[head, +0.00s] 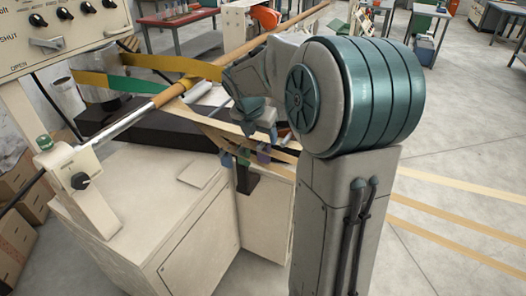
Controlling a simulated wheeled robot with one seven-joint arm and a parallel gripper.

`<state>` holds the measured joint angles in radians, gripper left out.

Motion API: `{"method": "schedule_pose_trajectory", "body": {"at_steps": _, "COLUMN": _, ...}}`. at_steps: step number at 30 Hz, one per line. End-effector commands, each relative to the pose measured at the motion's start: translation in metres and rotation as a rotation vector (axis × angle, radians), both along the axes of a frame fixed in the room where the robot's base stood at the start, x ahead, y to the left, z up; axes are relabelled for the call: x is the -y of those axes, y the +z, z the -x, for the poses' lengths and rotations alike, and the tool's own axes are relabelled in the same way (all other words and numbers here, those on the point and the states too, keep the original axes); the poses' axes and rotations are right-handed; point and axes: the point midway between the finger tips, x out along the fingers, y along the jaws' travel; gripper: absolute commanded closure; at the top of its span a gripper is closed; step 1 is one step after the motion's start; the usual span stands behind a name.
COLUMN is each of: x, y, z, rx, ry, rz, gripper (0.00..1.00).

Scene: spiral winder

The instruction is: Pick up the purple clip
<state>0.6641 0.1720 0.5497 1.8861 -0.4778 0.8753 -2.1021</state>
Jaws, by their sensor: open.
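A small purple clip (264,153) sits near the edge of the dark bed of the winder, by the pale tan strips. It is partly close under my arm and looks small. My gripper (259,131) points down just above it and is open. I see nothing between its fingers. I cannot tell the exact gap between the fingertips and the clip.
A bluish clip (226,158) and a greenish clip (243,157) sit just left of the purple one. A long wooden rod (215,68) crosses above, with yellow (90,78) and green (130,86) strips. A cream cabinet (160,205) stands in front.

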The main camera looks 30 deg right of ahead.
Motion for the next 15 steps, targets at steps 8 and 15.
{"method": "schedule_pose_trajectory", "body": {"at_steps": 8, "x": 0.009, "y": -0.030, "z": -0.007, "rx": 0.000, "ry": -0.001, "rz": -0.001, "gripper": 0.36}}
{"method": "schedule_pose_trajectory", "body": {"at_steps": 15, "x": 0.017, "y": -0.054, "z": -0.016, "rx": -0.002, "ry": -0.001, "rz": -0.003, "gripper": 0.36}}
